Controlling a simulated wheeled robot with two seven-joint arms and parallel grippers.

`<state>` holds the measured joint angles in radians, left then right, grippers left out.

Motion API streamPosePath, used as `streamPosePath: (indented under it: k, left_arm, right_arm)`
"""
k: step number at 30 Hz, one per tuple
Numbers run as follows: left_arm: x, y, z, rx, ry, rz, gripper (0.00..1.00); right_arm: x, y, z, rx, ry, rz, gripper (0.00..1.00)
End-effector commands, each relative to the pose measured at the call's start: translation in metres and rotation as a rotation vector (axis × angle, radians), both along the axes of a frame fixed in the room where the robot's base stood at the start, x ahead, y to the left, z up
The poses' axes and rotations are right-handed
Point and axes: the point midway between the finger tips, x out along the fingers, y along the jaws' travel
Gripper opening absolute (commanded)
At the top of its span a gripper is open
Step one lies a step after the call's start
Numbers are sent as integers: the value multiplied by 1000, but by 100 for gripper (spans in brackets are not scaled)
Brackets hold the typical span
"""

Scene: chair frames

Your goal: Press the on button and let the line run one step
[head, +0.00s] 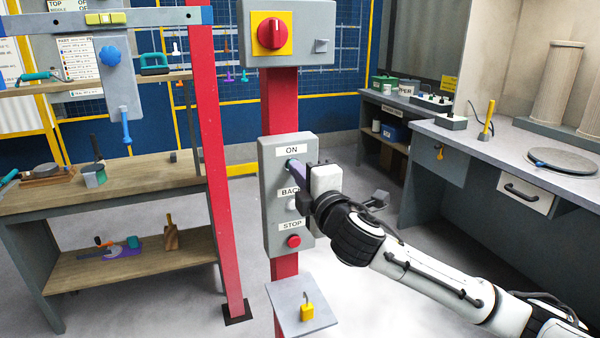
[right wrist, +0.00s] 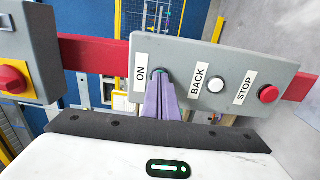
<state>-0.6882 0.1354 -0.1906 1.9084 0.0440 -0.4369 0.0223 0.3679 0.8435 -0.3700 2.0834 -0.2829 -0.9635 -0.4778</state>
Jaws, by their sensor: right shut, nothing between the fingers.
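A grey control box (head: 275,225) on a red post carries an ON label (head: 292,150), a BACK label and a red STOP button (head: 293,241). In the right wrist view the ON button (right wrist: 160,71) is a dark teal rim mostly hidden behind my fingertips. The white BACK button (right wrist: 216,84) and red STOP button (right wrist: 268,94) are clear of the fingers. My right gripper (head: 293,167) is shut and empty, its purple fingertips at the ON button. They look in contact, but I cannot tell if the button is pushed in. My left gripper is not in view.
Above, a box holds a red rotary switch (head: 272,33) on a yellow plate. Below, a small grey shelf (head: 285,318) holds a yellow padlock (head: 307,311). A wooden workbench (head: 130,180) stands left, a grey counter (head: 485,145) right. The floor between is open.

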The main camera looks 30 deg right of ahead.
Motion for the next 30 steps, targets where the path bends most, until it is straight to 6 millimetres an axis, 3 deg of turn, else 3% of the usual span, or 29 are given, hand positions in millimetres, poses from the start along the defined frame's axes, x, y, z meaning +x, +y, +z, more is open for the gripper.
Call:
streamPosePath:
  k: [11, 24, 30]
  left_arm:
    - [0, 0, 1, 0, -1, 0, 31]
    - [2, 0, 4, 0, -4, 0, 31]
    - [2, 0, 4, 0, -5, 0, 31]
  right_arm:
    - [0, 0, 0, 0, 0, 1, 0]
    - [-41, 10, 0, -1, 1, 1, 0]
    - [-51, 12, 0, 0, 0, 0, 0]
